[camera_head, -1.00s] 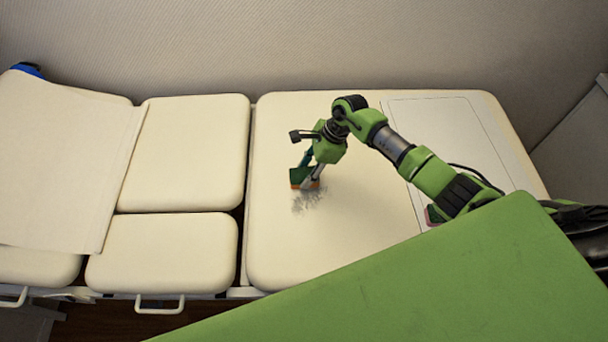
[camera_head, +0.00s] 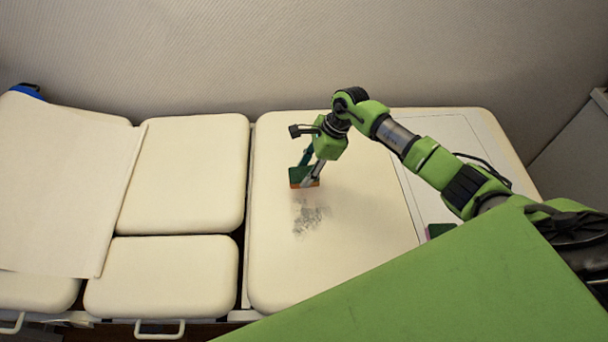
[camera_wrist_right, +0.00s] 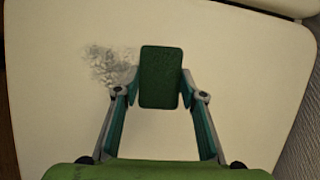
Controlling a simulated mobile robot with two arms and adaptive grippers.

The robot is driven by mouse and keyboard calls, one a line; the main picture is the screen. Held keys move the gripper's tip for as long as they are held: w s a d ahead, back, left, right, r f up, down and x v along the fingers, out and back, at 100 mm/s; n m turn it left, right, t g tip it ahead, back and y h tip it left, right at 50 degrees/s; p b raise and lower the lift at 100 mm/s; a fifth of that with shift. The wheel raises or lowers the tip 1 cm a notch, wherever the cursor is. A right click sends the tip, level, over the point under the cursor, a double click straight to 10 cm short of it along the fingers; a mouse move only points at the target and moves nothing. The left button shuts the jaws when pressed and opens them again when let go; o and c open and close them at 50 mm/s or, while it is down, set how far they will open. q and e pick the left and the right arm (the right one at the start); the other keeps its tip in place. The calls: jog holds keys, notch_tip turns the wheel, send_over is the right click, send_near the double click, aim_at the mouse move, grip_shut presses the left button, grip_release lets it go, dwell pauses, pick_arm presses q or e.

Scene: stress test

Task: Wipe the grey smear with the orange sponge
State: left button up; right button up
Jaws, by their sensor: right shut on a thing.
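The orange sponge (camera_head: 305,178) has a green top and an orange lower side. My right gripper (camera_head: 312,173) is shut on it, at the left part of the right-hand cream pad. In the right wrist view the sponge (camera_wrist_right: 160,77) shows its green face between the two fingertips of the gripper (camera_wrist_right: 162,92). The grey smear (camera_head: 308,216) is a speckled patch on the pad, just in front of the sponge in the head view. In the right wrist view the smear (camera_wrist_right: 108,66) lies left of the sponge. Whether the sponge touches the pad is unclear. My left gripper is out of view.
The cream pad (camera_head: 350,240) is bare around the smear. A thin white sheet (camera_head: 450,150) lies at its right, with a small dark green and pink thing (camera_head: 438,230) on it. More cream cushions (camera_head: 185,170) stand left across a gap. A wall is behind.

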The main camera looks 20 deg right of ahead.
jog(key=shift+r+p, duration=0.4)
jog(key=shift+r, duration=0.85)
